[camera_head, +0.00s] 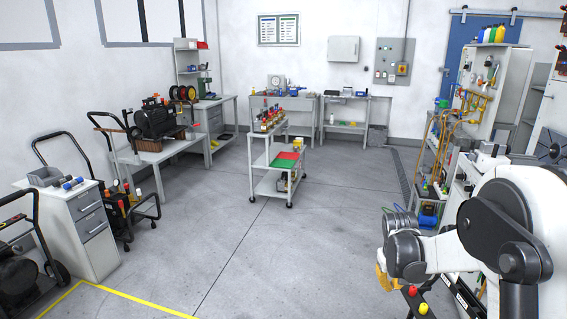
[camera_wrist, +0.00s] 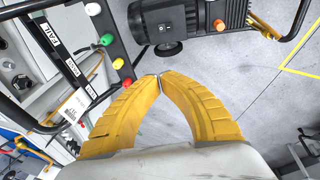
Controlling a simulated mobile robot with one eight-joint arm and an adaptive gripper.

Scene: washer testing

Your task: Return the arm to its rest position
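My arm (camera_head: 500,225), white with dark joints, reaches in from the right edge of the head view and is bent at the elbow. My gripper (camera_wrist: 160,77) has two yellow curved fingers whose tips meet in the wrist view. It is shut with nothing visible between the tips. In the head view only a little of its yellow shows below the dark wrist. In the wrist view the fingertips appear close to a dark bar with coloured buttons (camera_wrist: 106,39); whether they touch it I cannot tell.
A cart (camera_head: 270,186) stands mid-room. A pipe-covered test bench (camera_head: 490,90) stands at the right. A drawer cabinet (camera_head: 92,240) is at the left. The central floor (camera_head: 240,260) is clear.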

